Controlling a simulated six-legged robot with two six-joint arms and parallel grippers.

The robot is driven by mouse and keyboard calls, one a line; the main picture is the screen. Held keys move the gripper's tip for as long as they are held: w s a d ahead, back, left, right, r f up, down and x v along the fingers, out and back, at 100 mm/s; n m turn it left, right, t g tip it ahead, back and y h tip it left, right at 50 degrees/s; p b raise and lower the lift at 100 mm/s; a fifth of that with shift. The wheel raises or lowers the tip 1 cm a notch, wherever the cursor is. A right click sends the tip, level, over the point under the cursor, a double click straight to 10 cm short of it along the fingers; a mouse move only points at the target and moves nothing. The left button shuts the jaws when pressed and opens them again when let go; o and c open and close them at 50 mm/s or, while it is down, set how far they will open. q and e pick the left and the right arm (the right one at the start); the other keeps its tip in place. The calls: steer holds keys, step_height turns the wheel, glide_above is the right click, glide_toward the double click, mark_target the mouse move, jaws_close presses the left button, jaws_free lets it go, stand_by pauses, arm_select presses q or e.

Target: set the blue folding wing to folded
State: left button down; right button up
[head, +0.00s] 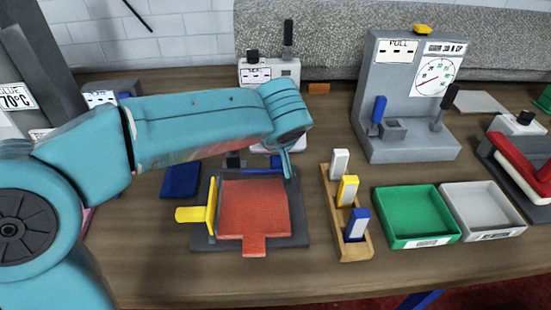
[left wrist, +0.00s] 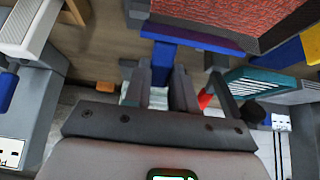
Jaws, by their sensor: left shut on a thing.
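The binding fixture (head: 300,238) stands on the table in the head view, with a red textured mat (head: 255,205) on it. The mat also shows at the top of the left wrist view (left wrist: 235,14). A yellow wing (head: 211,205) stands upright along its left side, its yellow handle (head: 190,214) pointing left. In the left wrist view the blue wing (left wrist: 195,34) shows as a narrow band along the mat's edge. My left gripper (left wrist: 162,88) is shut on its blue handle (left wrist: 162,60). In the head view my left arm largely hides this grip. My right gripper is not in view.
Right of the fixture is a wooden rack (head: 332,215) with white, yellow and blue blocks. Beyond it are a green tray (head: 418,240) and a grey tray (head: 505,231). A grey dial station (head: 383,75) stands behind. A dark blue pad (head: 182,180) lies left of the fixture.

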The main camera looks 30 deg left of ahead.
arm_select(q)
steer(key=shift+r, duration=0.1)
stand_by(0.3)
steer(key=c, duration=0.9)
jaws_free()
steer(key=p+v, duration=0.1)
steer(key=v, duration=1.5)
steer(key=shift+s+r+p, duration=0.1)
steer(key=shift+s+p, duration=0.05)
steer(key=shift+p, duration=0.25)
